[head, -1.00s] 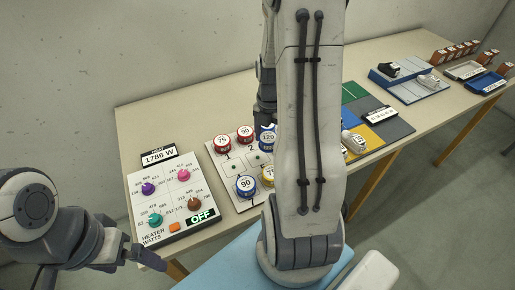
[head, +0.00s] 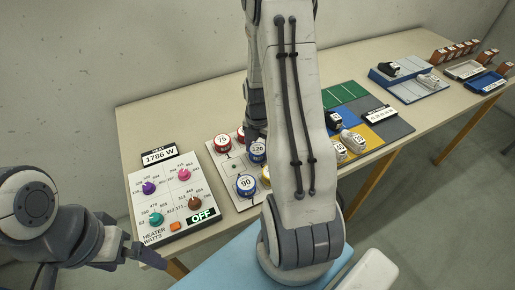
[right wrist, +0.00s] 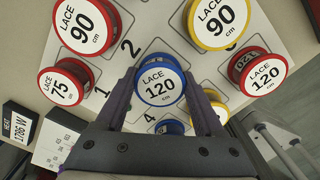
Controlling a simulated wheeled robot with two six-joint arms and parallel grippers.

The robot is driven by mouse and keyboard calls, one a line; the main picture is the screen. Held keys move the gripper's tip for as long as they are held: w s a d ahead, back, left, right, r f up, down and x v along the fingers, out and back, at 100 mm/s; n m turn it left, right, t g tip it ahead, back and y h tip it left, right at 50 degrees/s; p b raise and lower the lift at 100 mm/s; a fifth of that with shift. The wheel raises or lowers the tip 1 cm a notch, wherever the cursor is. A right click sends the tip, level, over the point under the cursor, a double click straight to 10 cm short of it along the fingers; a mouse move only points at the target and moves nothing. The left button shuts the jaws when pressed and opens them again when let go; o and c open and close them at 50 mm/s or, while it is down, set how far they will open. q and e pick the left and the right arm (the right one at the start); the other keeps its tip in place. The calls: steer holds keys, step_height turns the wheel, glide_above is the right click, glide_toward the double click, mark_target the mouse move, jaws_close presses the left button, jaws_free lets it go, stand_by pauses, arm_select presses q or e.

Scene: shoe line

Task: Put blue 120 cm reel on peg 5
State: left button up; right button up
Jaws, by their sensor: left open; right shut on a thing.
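The blue 120 cm reel (head: 258,152) is in my right gripper (head: 257,138) over the white numbered peg board (head: 214,157). In the right wrist view the blue 120 cm reel (right wrist: 158,91) sits between the two fingers of my right gripper (right wrist: 163,100), its label facing the camera. Numbers 1, 2 and 4 show on the board there; I cannot make out peg 5. My left gripper (head: 150,258) is open and empty, low at the left, in front of the table and away from the reels.
Other reels stand close by: red 75 (right wrist: 62,88), red 90 (right wrist: 80,27), yellow 90 (right wrist: 213,24), red 120 (right wrist: 263,77), and a blue 90 reel (head: 246,186). The heater panel (head: 176,205) lies left of the board. My right arm hides the board's right part.

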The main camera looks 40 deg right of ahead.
mark_target(258, 148)
steer(key=shift+f, duration=0.35)
steer(key=o, duration=1.4)
steer(key=shift+c, duration=0.2)
steer(key=shift+r, duration=0.35)
step_height(258, 148, up, 12)
steer(key=shift+r, duration=0.2)
steer(key=shift+f, duration=0.15)
